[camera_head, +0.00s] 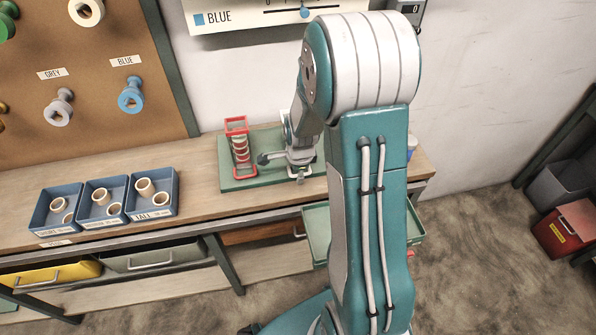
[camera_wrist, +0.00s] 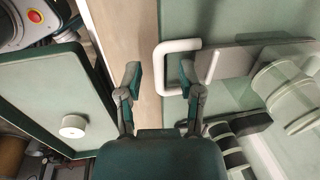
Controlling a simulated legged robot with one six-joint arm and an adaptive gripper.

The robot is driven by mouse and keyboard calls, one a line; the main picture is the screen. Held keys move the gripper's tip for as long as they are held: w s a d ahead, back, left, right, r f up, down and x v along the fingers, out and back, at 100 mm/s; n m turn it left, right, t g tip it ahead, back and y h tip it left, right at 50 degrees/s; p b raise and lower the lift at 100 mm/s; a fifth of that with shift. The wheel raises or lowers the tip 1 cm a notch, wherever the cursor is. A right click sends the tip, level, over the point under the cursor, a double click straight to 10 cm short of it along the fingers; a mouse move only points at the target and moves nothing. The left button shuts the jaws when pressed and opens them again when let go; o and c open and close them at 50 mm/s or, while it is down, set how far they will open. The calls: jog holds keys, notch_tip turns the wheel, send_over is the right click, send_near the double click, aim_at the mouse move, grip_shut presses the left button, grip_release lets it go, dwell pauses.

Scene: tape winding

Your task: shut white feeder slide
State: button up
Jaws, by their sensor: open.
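The white feeder slide's U-shaped handle (camera_wrist: 160,62) is in the middle of the wrist view, at the edge of a green base plate (camera_wrist: 230,20). A flat grey bar (camera_wrist: 240,58) runs right from it. My gripper (camera_wrist: 162,82) is open and empty. Its right finger overlaps the inside of the handle in the picture and its left finger is outside, over the wooden edge. I cannot tell whether either finger touches the handle. In the head view my gripper is over the front of the green base, and my arm hides much of the machine.
Blue trays with rolls (camera_head: 104,202) sit further left on the bench. A green tray (camera_wrist: 58,100) with a white roll (camera_wrist: 73,126) is left in the wrist view. Bench space between trays and base is clear.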

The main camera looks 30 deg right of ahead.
grip_shut()
jog(key=shift+w+d, duration=0.2)
jog(key=shift+w, duration=0.5)
jog(key=shift+w+d, duration=0.2)
jog(key=shift+w, duration=0.5)
grip_release()
jog(key=shift+w, duration=0.15)
